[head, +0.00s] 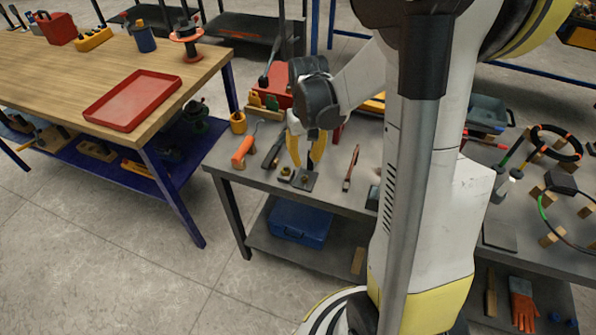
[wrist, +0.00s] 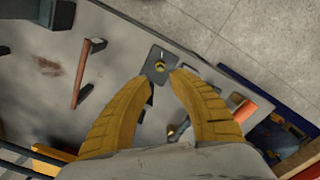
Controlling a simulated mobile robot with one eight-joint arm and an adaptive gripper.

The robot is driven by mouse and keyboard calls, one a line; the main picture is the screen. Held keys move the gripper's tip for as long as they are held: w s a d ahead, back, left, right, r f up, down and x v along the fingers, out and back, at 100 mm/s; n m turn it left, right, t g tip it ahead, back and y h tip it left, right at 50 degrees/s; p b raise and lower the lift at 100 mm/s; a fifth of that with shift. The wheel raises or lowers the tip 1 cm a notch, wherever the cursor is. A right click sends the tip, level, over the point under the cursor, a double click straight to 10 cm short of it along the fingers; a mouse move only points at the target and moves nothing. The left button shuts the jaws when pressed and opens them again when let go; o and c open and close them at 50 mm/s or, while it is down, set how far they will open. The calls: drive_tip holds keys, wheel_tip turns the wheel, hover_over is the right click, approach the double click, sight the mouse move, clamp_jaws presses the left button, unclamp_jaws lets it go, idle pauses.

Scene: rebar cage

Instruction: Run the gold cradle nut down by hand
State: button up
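A gold nut (head: 304,178) sits on a small dark plate (head: 309,185) on the grey bench. In the wrist view, the nut (wrist: 160,66) shows near the middle of the plate (wrist: 154,76), just beyond my fingertips. My gripper (head: 305,166) has yellow fingers pointing down over the plate. In the wrist view my gripper (wrist: 163,78) is open, its tips apart with nothing between them. Whether the tips are level with the nut is unclear. A second small brass-coloured piece (head: 285,173) stands just left of the plate. The nut's thread is too small to make out.
An orange-handled tool (head: 243,147) and a dark tool (head: 272,155) lie left of the plate. A reddish-brown hammer-like tool (head: 351,168) lies to its right. Bare bench lies between plate and hammer-like tool.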

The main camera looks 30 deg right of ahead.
sight(305, 177)
wheel_tip(305, 177, down, 8)
drive_tip(key=b, duration=0.3)
drive_tip(key=shift+w+f, duration=0.1)
drive_tip(key=shift+f, duration=0.05)
clamp_jaws()
